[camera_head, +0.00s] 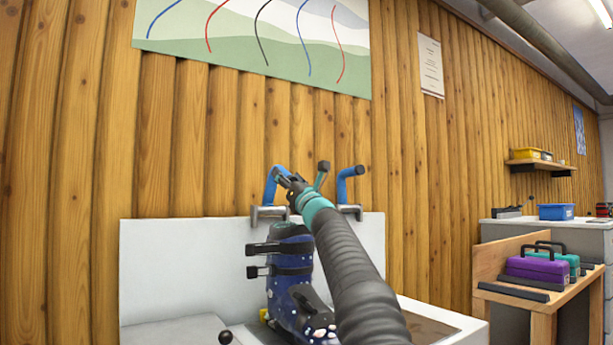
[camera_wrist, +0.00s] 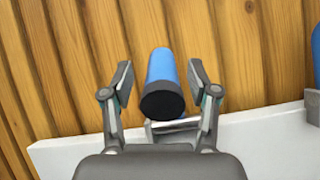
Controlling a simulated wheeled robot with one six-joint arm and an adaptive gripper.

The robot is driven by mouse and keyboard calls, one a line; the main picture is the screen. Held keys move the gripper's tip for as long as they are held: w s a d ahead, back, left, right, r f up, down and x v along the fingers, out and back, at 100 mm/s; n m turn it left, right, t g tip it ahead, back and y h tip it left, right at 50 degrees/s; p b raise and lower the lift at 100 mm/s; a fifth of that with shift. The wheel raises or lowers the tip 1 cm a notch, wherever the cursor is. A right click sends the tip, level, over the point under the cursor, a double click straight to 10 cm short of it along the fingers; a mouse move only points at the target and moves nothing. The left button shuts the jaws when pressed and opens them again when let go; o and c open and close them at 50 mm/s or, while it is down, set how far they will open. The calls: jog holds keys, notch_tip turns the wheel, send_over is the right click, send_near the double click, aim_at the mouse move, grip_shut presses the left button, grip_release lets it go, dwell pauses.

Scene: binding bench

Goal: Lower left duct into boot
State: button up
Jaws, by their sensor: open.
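The left duct is a blue tube with a dark end cap, bent over above a grey metal bracket; it shows in the head view (camera_head: 271,186) and the wrist view (camera_wrist: 160,66). My gripper (camera_head: 285,178) is at this duct, and part of it covers the tube in the head view. In the wrist view my gripper (camera_wrist: 160,77) is open, with one finger on each side of the duct and gaps between. The dark blue ski boot (camera_head: 284,285) with black buckles stands upright below, partly hidden by my arm. Its opening is hard to see.
A white back panel (camera_head: 180,265) rises behind the boot. At right, a wooden bench (camera_head: 545,305) carries purple and teal cases (camera_head: 540,268).

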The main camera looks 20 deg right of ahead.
jog(key=s+d, duration=0.2)
jog(key=s, duration=0.7)
jog(key=shift+s+d, duration=0.2)
jog(key=shift+d, duration=0.2)
